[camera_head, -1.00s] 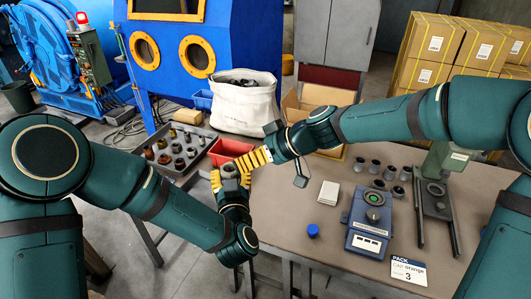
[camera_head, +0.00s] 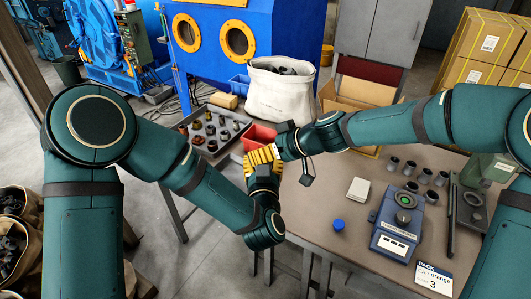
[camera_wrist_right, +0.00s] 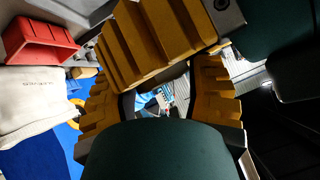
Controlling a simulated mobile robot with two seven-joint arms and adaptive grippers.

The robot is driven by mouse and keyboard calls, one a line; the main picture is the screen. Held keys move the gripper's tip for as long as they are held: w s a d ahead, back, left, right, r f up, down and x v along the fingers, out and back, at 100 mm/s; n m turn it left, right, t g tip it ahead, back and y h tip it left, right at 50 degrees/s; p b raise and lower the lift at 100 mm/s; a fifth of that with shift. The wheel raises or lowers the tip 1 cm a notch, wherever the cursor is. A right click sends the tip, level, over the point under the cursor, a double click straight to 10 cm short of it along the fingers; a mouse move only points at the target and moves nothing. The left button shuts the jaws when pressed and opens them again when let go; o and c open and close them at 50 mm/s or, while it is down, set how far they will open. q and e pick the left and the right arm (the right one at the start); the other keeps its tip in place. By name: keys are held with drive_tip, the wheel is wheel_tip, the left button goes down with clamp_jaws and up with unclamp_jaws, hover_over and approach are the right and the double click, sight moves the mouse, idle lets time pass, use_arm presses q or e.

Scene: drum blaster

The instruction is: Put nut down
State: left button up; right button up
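My right gripper (camera_head: 262,155) and my left gripper (camera_head: 262,178) meet close together over the table's left edge, with yellow ribbed fingers overlapping. In the right wrist view, yellow fingers (camera_wrist_right: 100,115) fill the middle, with a large ribbed finger across the top. A dark form shows at the left gripper's fingers, but I cannot tell whether it is a nut. No nut shows clearly between the fingers in either view. Several grey round nut-like parts (camera_head: 424,177) stand on the table at the right. More brown and grey round parts stand in a grey tray (camera_head: 237,124) at the left.
The table (camera_head: 335,250) holds a blue device (camera_head: 398,225), a blue cap (camera_head: 338,225), a pale block (camera_head: 358,190) and a label card (camera_head: 433,279). A red bin (camera_head: 260,135), a white sack (camera_head: 277,98) and an open cardboard box (camera_head: 365,92) are behind the grippers.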

use_arm(q)
drive_tip(key=shift+d+r, duration=0.1)
use_arm(e)
drive_tip(key=shift+w+d, duration=0.1)
drive_tip(key=shift+d, duration=0.05)
drive_tip(key=c, duration=0.3)
use_arm(q)
drive_tip(key=o, duration=1.3)
use_arm(e)
drive_tip(key=shift+c, duration=0.4)
use_arm(q)
drive_tip(key=shift+o, duration=0.2)
drive_tip(key=shift+s, duration=0.1)
